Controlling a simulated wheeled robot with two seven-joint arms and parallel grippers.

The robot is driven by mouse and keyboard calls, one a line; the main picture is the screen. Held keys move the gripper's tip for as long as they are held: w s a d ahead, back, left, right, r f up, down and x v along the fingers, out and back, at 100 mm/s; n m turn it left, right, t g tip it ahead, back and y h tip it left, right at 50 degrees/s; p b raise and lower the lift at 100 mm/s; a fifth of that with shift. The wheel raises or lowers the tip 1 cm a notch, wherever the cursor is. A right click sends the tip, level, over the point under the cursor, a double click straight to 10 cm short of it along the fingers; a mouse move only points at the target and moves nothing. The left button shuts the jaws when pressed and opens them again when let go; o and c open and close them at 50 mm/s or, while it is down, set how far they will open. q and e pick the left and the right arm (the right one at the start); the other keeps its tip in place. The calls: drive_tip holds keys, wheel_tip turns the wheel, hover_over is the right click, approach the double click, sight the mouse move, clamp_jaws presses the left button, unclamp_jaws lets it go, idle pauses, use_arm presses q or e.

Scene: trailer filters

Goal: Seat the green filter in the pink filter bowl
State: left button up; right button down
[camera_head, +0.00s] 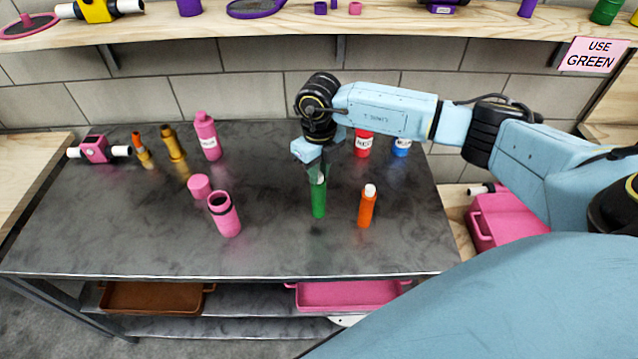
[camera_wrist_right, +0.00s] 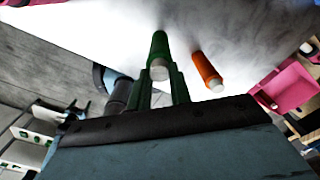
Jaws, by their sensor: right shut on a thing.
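The green filter (camera_head: 319,198) stands upright at the middle right of the dark metal table. It also shows in the right wrist view (camera_wrist_right: 158,52), between the fingers. My right gripper (camera_head: 315,170) comes from above and is shut on the top of the green filter. I cannot tell whether the filter's lower end touches the table. The pink filter bowl (camera_head: 226,218) stands open-topped to the left of the green filter, with a dark ring near its rim. A pink cap (camera_head: 199,186) sits just behind the bowl. My left gripper is not in view.
An orange filter (camera_head: 367,206) with a white top stands close right of the green one. A pink bottle (camera_head: 207,136), red bottle (camera_head: 362,143) and blue bottle (camera_head: 401,147) stand at the back. A pink sign (camera_head: 594,56) reads "USE GREEN". The table front is clear.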

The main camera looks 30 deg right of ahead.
wheel_tip(320, 180, up, 5)
drive_tip(key=shift+r, duration=0.1)
idle(0.3)
